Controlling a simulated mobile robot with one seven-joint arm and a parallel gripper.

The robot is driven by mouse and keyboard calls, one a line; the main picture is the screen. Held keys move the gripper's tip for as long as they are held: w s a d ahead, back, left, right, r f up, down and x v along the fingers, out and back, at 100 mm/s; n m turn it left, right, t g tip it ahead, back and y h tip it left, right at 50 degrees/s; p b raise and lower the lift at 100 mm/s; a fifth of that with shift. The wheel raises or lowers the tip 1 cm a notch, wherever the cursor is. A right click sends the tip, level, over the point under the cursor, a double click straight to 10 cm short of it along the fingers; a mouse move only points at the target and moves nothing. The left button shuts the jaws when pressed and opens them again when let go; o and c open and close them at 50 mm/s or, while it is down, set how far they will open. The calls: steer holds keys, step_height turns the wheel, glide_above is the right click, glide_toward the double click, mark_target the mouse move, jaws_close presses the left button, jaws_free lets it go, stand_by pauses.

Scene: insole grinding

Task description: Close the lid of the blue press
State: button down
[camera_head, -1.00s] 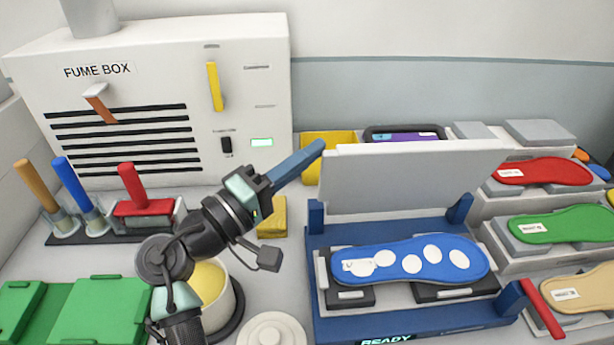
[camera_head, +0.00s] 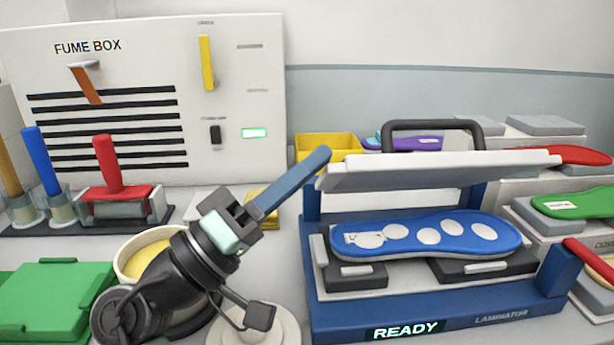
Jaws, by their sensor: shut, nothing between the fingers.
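The blue press (camera_head: 440,323) stands at the right of centre, its front reading READY and LAMINATOR. Its light grey lid (camera_head: 440,172) is partly lowered, tilted over the bed, with a black handle (camera_head: 432,127) at the back. A blue insole (camera_head: 425,236) with several pale pads lies on the press bed under the lid, on dark blocks. My gripper (camera_head: 322,158) is shut, its blue fingers pointing up and right, with the tips at the lid's left end. I cannot tell whether they touch the lid.
A fume box (camera_head: 230,110) stands at the back left. A cup with yellow contents (camera_head: 150,262) is beside my arm. A red roller (camera_head: 108,170) and green case (camera_head: 60,300) are at left. A yellow bin (camera_head: 328,147) is behind the press. Insoles on grey stands (camera_head: 543,125) crowd the right.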

steer(key=shift+s+f+b, duration=0.65)
steer(key=shift+f+b, duration=0.15)
steer(key=shift+f, duration=0.2)
steer(key=v, duration=1.3)
steer(key=shift+w, duration=0.1)
